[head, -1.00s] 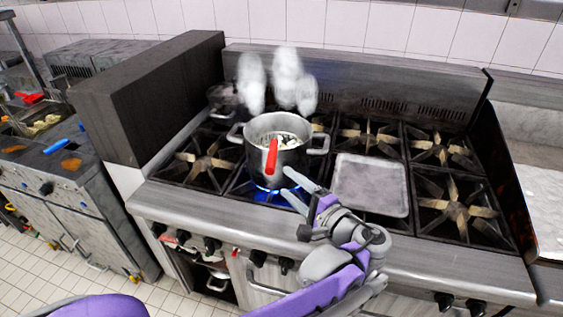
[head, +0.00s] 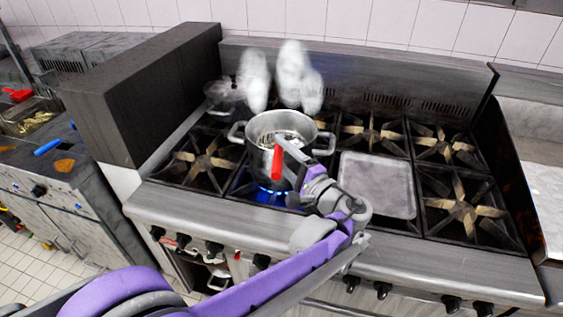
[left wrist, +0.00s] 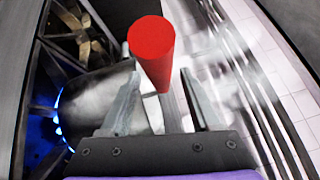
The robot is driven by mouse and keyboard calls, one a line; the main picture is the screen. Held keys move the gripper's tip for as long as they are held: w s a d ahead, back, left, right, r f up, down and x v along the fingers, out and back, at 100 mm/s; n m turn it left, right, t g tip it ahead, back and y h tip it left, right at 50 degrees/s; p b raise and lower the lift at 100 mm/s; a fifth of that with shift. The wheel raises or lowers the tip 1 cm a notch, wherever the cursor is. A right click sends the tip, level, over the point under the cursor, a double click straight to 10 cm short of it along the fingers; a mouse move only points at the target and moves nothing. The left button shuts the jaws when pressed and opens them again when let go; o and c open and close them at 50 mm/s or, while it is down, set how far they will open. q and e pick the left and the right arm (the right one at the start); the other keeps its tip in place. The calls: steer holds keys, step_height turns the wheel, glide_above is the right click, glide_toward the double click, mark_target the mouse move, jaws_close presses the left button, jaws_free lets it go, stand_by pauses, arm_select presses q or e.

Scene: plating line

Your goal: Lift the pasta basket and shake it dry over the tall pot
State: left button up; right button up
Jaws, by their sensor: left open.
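The tall steel pot (head: 262,158) stands on a burner with a blue flame, towards the middle left of the range. The pasta basket (head: 283,135) sits inside it, and its red handle (head: 277,166) hangs out over the near side. My left gripper (head: 286,150) is open at the handle, overlapping it in the head view. In the left wrist view the red handle (left wrist: 152,50) stands in line with the gap between the two open fingers (left wrist: 160,88). I cannot tell whether they touch it. My right gripper is out of view.
White steam (head: 290,75) rises behind the pot. A flat square plate (head: 378,184) lies on the burners to its right. A smaller dark pot (head: 224,100) stands behind left. A dark box-like wall (head: 150,95) bounds the range's left side.

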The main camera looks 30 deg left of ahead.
arm_select(q)
steer(key=x, duration=0.4)
steer(key=shift+w+a+r, duration=0.1)
steer(key=shift+w+a, duration=0.05)
steer(key=shift+a, duration=0.05)
jaws_close()
